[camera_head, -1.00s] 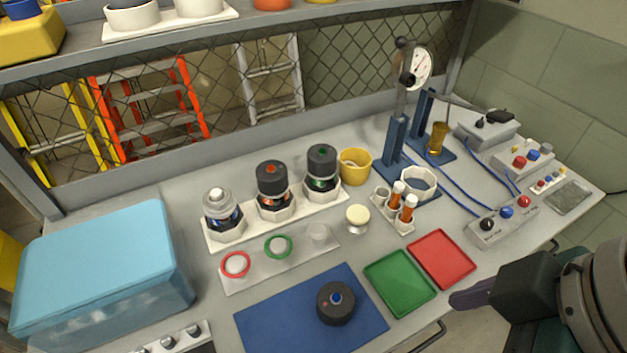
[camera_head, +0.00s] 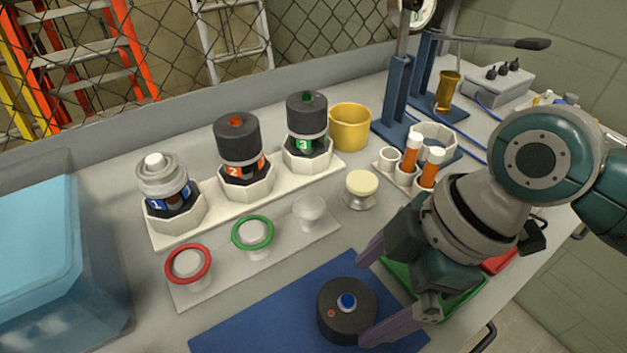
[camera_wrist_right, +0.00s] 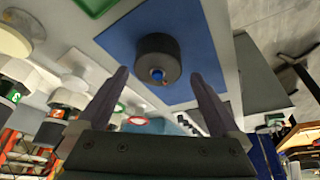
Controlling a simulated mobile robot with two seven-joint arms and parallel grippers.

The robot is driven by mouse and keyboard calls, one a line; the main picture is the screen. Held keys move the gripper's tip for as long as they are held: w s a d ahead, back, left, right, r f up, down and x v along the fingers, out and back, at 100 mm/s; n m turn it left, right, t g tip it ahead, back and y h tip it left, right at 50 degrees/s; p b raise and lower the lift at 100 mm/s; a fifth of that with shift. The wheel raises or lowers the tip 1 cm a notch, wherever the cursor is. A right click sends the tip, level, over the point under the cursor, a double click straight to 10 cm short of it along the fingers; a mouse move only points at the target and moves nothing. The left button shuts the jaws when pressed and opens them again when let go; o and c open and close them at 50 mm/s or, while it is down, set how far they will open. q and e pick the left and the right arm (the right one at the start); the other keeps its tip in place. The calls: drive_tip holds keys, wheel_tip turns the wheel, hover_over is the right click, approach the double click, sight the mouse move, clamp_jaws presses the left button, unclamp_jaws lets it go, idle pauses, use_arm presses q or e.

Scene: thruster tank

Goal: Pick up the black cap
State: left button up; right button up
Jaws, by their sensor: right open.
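The black cap (camera_head: 335,323), a short dark cylinder with a blue button and a small red dot on top, sits on the blue mat (camera_head: 250,327). My right gripper (camera_head: 367,297) is open and empty, just right of the cap, its two fingers pointing toward it. In the right wrist view the cap (camera_wrist_right: 157,52) shows ahead of the gap between the fingertips (camera_wrist_right: 160,74). I cannot tell whether the lower finger touches the cap. My left gripper is not in view.
Numbered canisters stand in a white rack (camera_head: 195,226), two with similar black tops. A clear plate (camera_head: 275,262) carries red- and green-ringed pieces. A green tray (camera_head: 398,276) lies partly under my right arm. A cream-topped knob (camera_head: 361,188) and blue bin (camera_head: 60,260) stand nearby.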

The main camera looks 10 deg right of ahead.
sight(356, 303)
drive_tip(key=b+x, duration=0.1)
drive_tip(key=x, duration=0.4)
drive_tip(key=shift+w+d+f, duration=0.15)
drive_tip(key=shift+c, duration=0.4)
drive_tip(key=c, duration=1)
